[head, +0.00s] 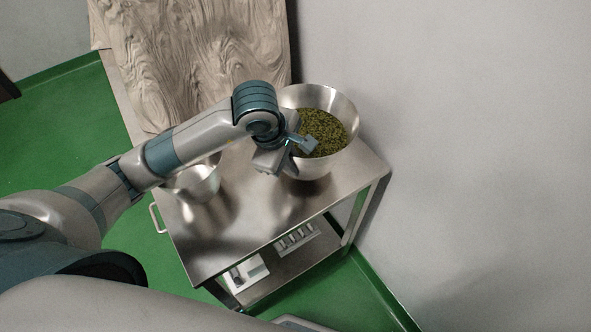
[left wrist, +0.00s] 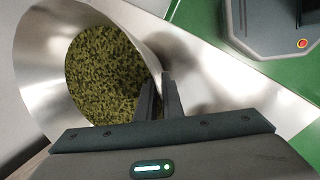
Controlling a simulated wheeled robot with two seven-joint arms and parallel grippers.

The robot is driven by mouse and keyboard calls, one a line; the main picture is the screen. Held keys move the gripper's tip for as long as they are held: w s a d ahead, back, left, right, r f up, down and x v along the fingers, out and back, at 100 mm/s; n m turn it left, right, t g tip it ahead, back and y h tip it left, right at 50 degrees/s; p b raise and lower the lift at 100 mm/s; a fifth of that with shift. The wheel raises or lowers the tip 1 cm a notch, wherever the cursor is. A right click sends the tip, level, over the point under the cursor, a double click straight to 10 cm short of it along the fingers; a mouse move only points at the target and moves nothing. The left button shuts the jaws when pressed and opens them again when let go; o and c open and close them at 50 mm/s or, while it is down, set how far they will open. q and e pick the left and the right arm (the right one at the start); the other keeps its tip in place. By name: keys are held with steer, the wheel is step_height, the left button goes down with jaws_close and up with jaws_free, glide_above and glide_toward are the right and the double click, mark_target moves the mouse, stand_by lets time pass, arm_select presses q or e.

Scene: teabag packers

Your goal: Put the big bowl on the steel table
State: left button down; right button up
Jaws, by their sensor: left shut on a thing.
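The big bowl (head: 340,108) is shiny steel and holds green-brown tea leaves. In the head view it is over the far right part of the steel table (head: 235,238); I cannot tell whether its base touches the top. My left gripper (head: 306,146) is at the bowl's near-left rim. In the left wrist view the bowl (left wrist: 38,75) fills the upper left, and the left gripper's fingers (left wrist: 160,95) are shut on its rim, one inside and one outside. The bowl's underside is partly hidden by the gripper. My right gripper is not in view.
A smaller steel bowl (head: 198,184) stands on the table left of the big bowl, partly behind my left arm. A wood-grained board (head: 190,50) stands behind. A wall (head: 460,150) is close on the right. The table's front part is clear; its lower shelf holds white items (head: 297,236).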

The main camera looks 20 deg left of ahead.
arm_select(q)
steer(key=shift+w+d+f, duration=0.25)
steer(key=shift+w, duration=0.3)
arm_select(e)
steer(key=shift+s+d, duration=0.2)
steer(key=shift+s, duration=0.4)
arm_select(q)
steer(key=shift+f, duration=0.1)
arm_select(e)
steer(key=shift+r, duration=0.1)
arm_select(q)
step_height(320, 180, down, 2)
steer(key=shift+s+f+p, duration=0.1)
steer(key=shift+f+p, duration=0.05)
steer(key=shift+p, duration=0.45)
steer(key=shift+f, duration=0.7)
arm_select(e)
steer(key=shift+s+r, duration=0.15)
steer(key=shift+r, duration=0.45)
arm_select(q)
steer(key=shift+f, duration=0.15)
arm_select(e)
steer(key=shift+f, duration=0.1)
arm_select(q)
steer(key=c, duration=1.9)
jaws_free()
